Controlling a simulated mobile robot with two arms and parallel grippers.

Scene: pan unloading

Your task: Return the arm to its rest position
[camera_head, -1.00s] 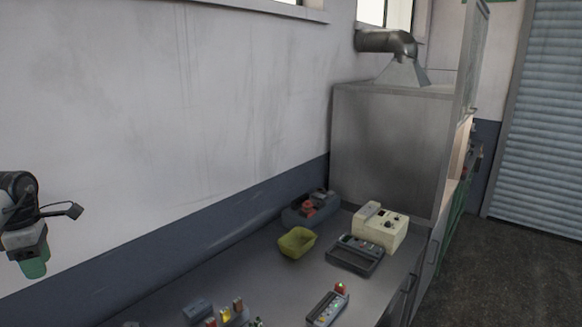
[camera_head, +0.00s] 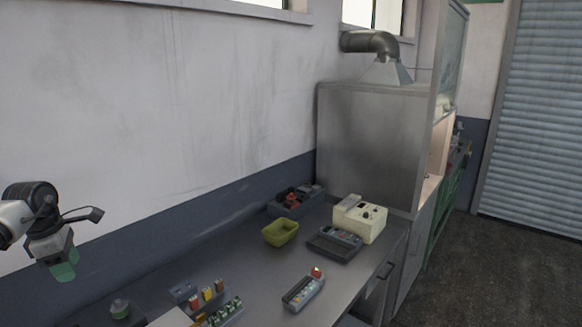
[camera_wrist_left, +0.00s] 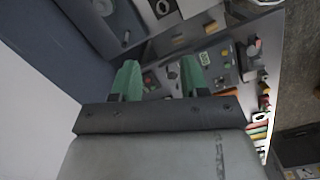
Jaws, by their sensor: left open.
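My left gripper (camera_head: 64,266) has green fingers and hangs in the air at the left of the head view, in front of the wall and above the left end of the grey workbench (camera_head: 235,250). In the left wrist view its two green fingers (camera_wrist_left: 158,82) stand apart with nothing between them. Several devices on the bench show below and beyond the fingers there. My right gripper does not show in either view.
On the bench are a yellow-green bin (camera_head: 280,233), a cream device (camera_head: 361,218), a dark tray (camera_head: 334,243), a small button box (camera_head: 303,292) and a coloured-parts rack (camera_head: 206,297). A metal cabinet (camera_head: 365,140) stands at the bench's far end. Floor (camera_head: 490,265) is open at right.

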